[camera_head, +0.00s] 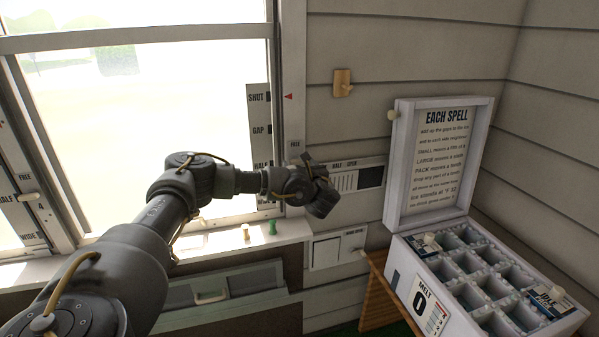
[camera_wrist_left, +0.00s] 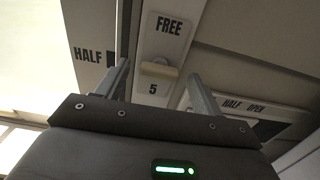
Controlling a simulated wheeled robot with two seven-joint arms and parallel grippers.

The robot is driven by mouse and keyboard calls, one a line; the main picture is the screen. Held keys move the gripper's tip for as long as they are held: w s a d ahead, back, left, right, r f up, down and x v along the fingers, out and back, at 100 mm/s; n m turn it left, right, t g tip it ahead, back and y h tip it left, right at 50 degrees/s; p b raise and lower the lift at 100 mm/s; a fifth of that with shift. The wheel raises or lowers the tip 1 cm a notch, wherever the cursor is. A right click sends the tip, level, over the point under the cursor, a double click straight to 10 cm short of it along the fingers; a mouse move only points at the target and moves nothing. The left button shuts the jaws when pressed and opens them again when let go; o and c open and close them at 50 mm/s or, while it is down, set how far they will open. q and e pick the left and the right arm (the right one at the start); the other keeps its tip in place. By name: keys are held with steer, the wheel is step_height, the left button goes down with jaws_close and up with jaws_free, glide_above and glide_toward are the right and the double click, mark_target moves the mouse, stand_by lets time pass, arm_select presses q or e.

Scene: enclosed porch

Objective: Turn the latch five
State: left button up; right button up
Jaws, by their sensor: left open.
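Latch five is a small beige bar (camera_wrist_left: 158,70) on a pale plate (camera_wrist_left: 154,101) in the left wrist view. The word FREE is above the bar and the number 5 below it. The bar lies nearly level, slightly tilted. My left gripper (camera_wrist_left: 160,72) is open, with one finger on each side of the bar in the picture; I see no clear contact. In the head view my left gripper (camera_head: 322,178) is in front of the right window post and hides the latch. Only the plate's FREE label (camera_head: 295,144) shows there. My right gripper is not in view.
A similar latch marked 4 (camera_head: 27,197) is at the left window post. A HALF/OPEN wall vent (camera_head: 345,181) is just right of my gripper. Small pegs (camera_head: 272,228) stand on the sill below. An open white box (camera_head: 440,262) with compartments stands at right.

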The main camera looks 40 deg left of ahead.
arm_select(q)
steer(key=shift+w+a, duration=0.1)
steer(key=shift+a, duration=0.05)
steer(key=c, duration=1)
